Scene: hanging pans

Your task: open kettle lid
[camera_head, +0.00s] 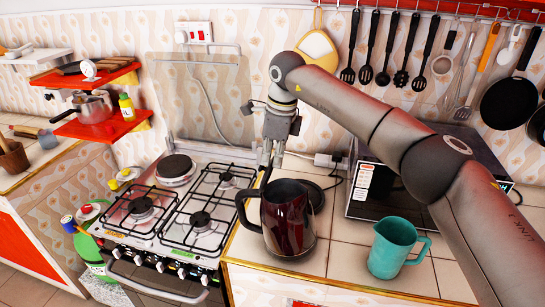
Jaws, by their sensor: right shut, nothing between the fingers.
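The kettle (287,222) is dark red and glossy, with a black handle on its left side. It stands upright on the tiled counter, right of the stove. Its top looks dark, and I cannot tell whether the lid is open or closed. My right gripper (268,163) points down just above and behind the kettle's upper left part, near the handle. It is shut and empty, and it appears apart from the kettle. My left gripper is not in view.
A teal jug (392,250) stands to the right of the kettle. A dark round item (313,193) lies behind it. The gas stove (185,210) is on the left, and a microwave (365,190) stands behind my right arm. Utensils and pans (508,100) hang on the wall.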

